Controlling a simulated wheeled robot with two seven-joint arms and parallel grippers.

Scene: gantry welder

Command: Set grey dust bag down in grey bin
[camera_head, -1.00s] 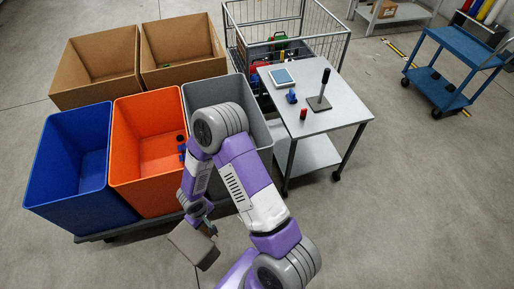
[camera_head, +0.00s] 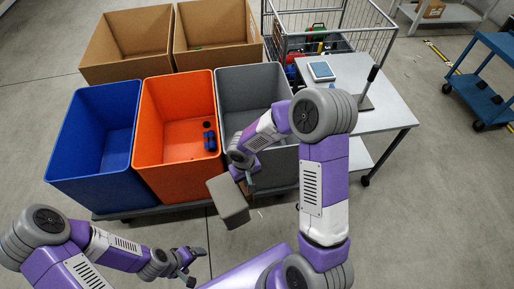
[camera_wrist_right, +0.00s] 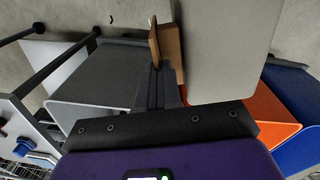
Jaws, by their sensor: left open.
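The grey dust bag (camera_head: 230,202) is a boxy grey shape with a brown collar (camera_wrist_right: 168,48). My right gripper (camera_head: 243,183) is shut on it at the collar. The bag hangs outside the bins, in front of the orange and grey ones in the head view. The grey bin (camera_head: 243,77) stands right of the orange bin, and my right arm covers part of it. In the right wrist view, the grey bin (camera_wrist_right: 95,75) lies left of the fingers and the bag (camera_wrist_right: 225,50) fills the upper right. My left gripper (camera_head: 190,268) is open and empty at the bottom left.
The orange bin (camera_head: 150,120) holds small dark and blue items. The blue bin (camera_head: 65,150) and two cardboard boxes (camera_head: 120,72) stand beside and behind. A table (camera_head: 385,118) with a tablet, and a wire cart (camera_head: 350,45), stand right. The floor in front is clear.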

